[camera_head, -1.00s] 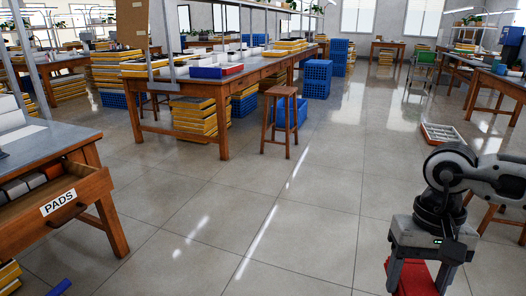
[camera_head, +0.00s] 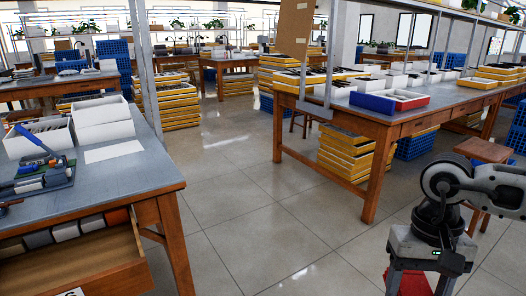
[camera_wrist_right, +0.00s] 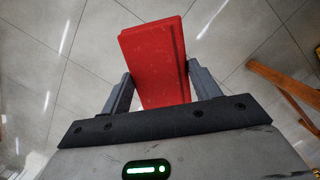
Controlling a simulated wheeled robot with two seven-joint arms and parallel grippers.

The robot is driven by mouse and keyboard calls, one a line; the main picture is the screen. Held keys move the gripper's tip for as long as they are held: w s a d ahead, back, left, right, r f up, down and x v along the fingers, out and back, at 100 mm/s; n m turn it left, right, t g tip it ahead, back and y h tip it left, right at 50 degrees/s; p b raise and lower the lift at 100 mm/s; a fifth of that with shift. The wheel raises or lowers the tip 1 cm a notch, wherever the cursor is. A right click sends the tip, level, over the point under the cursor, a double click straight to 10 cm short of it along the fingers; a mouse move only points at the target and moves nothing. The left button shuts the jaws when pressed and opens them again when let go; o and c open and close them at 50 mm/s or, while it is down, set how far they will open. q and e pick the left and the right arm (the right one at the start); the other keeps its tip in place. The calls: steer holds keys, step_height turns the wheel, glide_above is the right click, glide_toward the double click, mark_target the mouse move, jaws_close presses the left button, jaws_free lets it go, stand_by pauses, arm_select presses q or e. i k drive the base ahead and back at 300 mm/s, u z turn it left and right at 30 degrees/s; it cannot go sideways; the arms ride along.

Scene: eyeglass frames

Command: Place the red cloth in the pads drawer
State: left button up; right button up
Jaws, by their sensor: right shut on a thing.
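The red cloth (camera_wrist_right: 155,62) is a folded red block between the fingers of my right gripper (camera_wrist_right: 160,85), which is shut on it. In the head view, my right gripper (camera_head: 408,284) is at the lower right, with a little red showing between its fingers. The open pads drawer (camera_head: 75,268) juts from the workbench (camera_head: 130,175) at the lower left. Its label (camera_head: 72,292) is cut off by the bottom edge. Several grey, white and orange pads (camera_head: 65,231) stand in a row at the drawer's back. My left gripper is out of view.
White boxes (camera_head: 40,137), a paper sheet (camera_head: 113,152) and a blue tool (camera_head: 40,148) lie on the near bench. Another long bench (camera_head: 385,112) with shelving stands to the right, a stool (camera_head: 484,150) beside it. Open tiled floor (camera_head: 240,215) lies between the benches.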

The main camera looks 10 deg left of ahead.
mark_target(79, 267)
steer(key=u, duration=1.15)
steer(key=i, duration=0.95)
steer(key=u, duration=1.2)
steer(key=i, duration=0.2)
steer(key=u, duration=0.15)
